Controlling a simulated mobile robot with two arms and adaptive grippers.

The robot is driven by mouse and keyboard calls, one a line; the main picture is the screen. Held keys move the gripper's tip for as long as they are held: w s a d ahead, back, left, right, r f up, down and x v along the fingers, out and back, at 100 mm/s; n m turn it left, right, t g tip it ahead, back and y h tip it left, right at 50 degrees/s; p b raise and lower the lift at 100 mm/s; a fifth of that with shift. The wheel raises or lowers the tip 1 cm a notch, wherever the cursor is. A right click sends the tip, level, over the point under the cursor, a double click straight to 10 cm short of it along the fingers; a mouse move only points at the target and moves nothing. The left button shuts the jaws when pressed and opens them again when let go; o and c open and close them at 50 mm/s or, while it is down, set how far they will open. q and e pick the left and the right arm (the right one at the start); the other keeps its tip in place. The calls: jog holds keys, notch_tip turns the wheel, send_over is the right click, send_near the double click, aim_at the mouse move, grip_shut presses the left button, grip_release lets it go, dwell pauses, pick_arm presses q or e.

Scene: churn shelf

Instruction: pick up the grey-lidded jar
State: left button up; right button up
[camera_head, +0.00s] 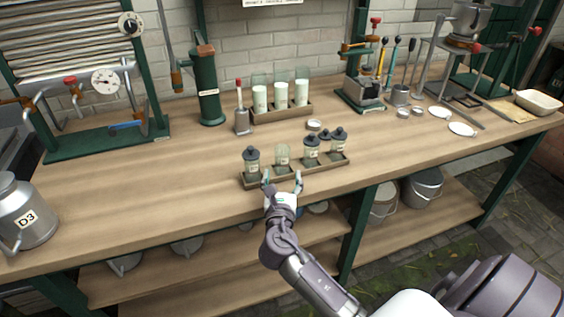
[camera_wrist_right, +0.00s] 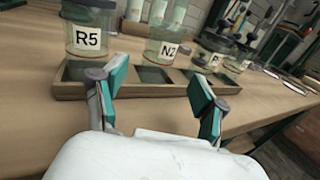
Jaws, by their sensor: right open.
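A row of small glass jars stands at a wooden tray (camera_head: 330,164) near the bench's front edge. The left jar (camera_head: 252,164), a jar right of the middle (camera_head: 311,150) and the rightmost jar (camera_head: 338,143) have dark grey lids. The second jar (camera_head: 283,156) shows no dark lid. My right gripper (camera_head: 282,182) is open and empty at the tray's front side, pointing at the row. In the right wrist view its fingers (camera_wrist_right: 158,85) are apart before the tray (camera_wrist_right: 140,91), with jars labelled R5 (camera_wrist_right: 88,40) and N2 (camera_wrist_right: 168,48) beyond. My left gripper is out of view.
A rack with several white-filled glasses (camera_head: 280,95) stands behind the row. A red-topped grey tool (camera_head: 241,120) is to its left. A small round dish (camera_head: 313,124) and a dark lid-like piece (camera_head: 324,134) lie near the jars. The bench left of the tray is clear.

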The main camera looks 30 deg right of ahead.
aim_at(282, 147)
jog(key=x, duration=0.7)
jog(key=shift+a+r, duration=0.1)
jog(key=shift+r, duration=0.05)
jog(key=c, duration=1.3)
jog(key=shift+r, duration=0.2)
jog(key=shift+c, duration=0.2)
notch_tip(282, 147, up, 4)
jog(key=shift+r+p, duration=0.1)
jog(key=shift+p, duration=0.7)
jog(key=s+d+r+p, duration=0.2)
jog(key=s+d+r, duration=0.4)
jog(key=s, duration=0.3)
jog(key=shift+s+d+r, duration=0.2)
jog(key=shift+d+r, duration=0.05)
jog(key=shift+d, duration=0.2)
